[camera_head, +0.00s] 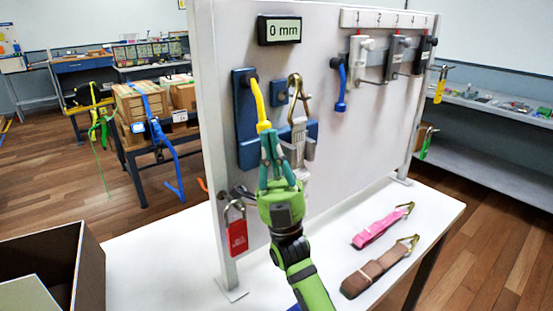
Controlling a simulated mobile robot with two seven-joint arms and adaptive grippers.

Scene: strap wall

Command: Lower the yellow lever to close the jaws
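The yellow lever (259,101) hangs from a dark pivot on a blue device (244,140) on the white panel. It points down with a slight tilt. My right gripper (270,136), green with teal fingers, is in front of the device. Its fingertips are close together at the lever's lower end and look shut. I cannot tell whether they touch or hold the lever. The display (279,30) above reads 0 mm. The jaws cannot be made out clearly; a hook (295,92) with a pale strap (298,135) hangs beside the lever. My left gripper is not in view.
A blue-handled lever (341,88) and several numbered hanging devices are farther right on the panel. A red padlock (236,234) hangs at lower left. Pink (379,228) and brown (372,275) straps lie on the white table. A dark box (70,262) is at front left.

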